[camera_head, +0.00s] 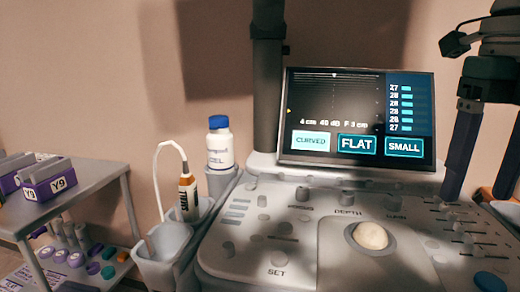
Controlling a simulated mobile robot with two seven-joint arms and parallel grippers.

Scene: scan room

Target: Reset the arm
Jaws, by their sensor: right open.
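My right gripper (480,188) comes down from the top right corner. Its two dark blue fingers are spread apart and point down, with nothing between them. They show over the right side of the scanner console (300,228), in front of the wall and just right of the monitor (357,118). I cannot tell if the fingertips touch the console. My left gripper is not in view.
A gel bottle (220,148) with a blue cap and an orange-banded probe (187,195) with a white cable stand in holders (165,240) left of the console. A grey cart (90,190) with purple-labelled boxes is far left. A dark post (267,90) rises behind the console.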

